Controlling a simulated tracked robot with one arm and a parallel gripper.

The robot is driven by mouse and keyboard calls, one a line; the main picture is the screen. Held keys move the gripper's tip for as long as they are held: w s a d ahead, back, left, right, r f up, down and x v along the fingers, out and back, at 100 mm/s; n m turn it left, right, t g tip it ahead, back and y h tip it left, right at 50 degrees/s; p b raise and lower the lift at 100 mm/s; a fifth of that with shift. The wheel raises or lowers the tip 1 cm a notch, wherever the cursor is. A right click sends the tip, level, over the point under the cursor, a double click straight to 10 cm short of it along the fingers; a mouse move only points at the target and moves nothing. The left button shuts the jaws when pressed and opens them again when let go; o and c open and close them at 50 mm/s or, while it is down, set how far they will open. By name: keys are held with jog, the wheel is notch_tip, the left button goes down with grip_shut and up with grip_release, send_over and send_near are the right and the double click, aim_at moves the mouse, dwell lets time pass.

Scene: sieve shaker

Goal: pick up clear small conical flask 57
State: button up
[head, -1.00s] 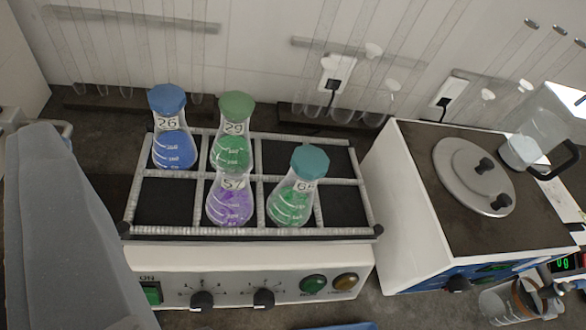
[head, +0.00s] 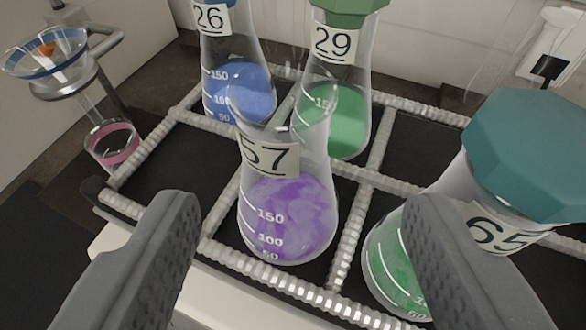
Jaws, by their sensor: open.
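Flask 57 (head: 285,205) is a clear conical flask with purple liquid and no cap in view. It stands upright in a front compartment of the shaker's rack (head: 345,255). My gripper (head: 305,240) is open, with one grey finger at the lower left and one at the lower right. The flask stands between and beyond the two fingers in the picture, and nothing is held. The right finger overlaps the view of flask 65 (head: 385,265); whether it touches that flask I cannot tell.
Flask 65, green with a teal cap, stands close on the right. Flask 26 (head: 240,92), blue, and green-capped flask 29 (head: 348,125) stand behind. The front-left compartment (head: 165,175) is empty. A funnel on a stand (head: 58,70) is at the far left.

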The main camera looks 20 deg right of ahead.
aim_at(299, 161)
jog(key=x, duration=0.4)
jog(key=shift+w+d+f, duration=0.1)
jog(key=shift+w+d, duration=0.05)
jog(key=shift+w, duration=0.15)
jog(key=shift+a+b+x, duration=0.2)
jog(key=shift+b+x, duration=0.05)
jog(key=shift+x, duration=0.85)
jog(key=shift+a+b+x, duration=0.2)
jog(key=shift+b+x, duration=0.05)
jog(key=shift+x, duration=0.9)
jog(key=shift+w+d+f, duration=0.25)
jog(key=shift+w, duration=0.3)
jog(key=c, duration=1.1)
jog(key=shift+r, duration=0.2)
